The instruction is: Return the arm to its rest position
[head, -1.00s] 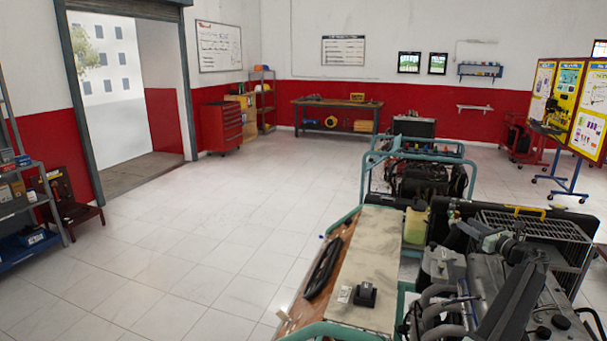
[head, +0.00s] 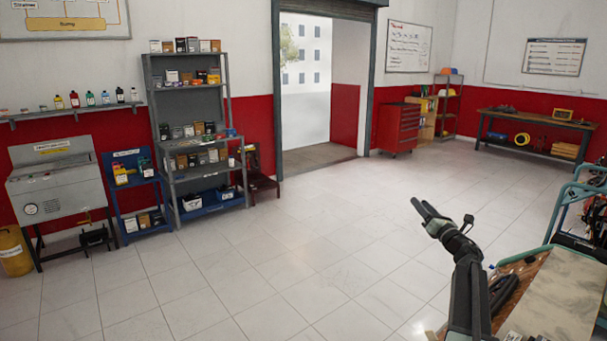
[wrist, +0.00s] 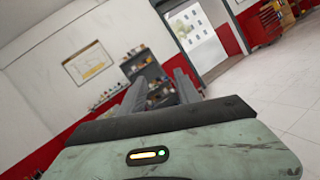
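My gripper (head: 421,207) is raised over open floor in the head view, left of the workbench trainer, with its fingers pointing up and left. My dark arm rises from the bottom edge of that view. In the wrist view, the two grey fingers of my gripper (wrist: 160,80) stand apart with nothing between them. The wrist picture is tilted, and the far wall shows beyond the fingers.
A trainer bench (head: 555,300) with a pale top stands at the lower right, close to my arm. Shelves (head: 190,130) and a grey parts washer (head: 55,180) line the left wall. A red tool cabinet (head: 398,127) stands far back. The middle floor is clear.

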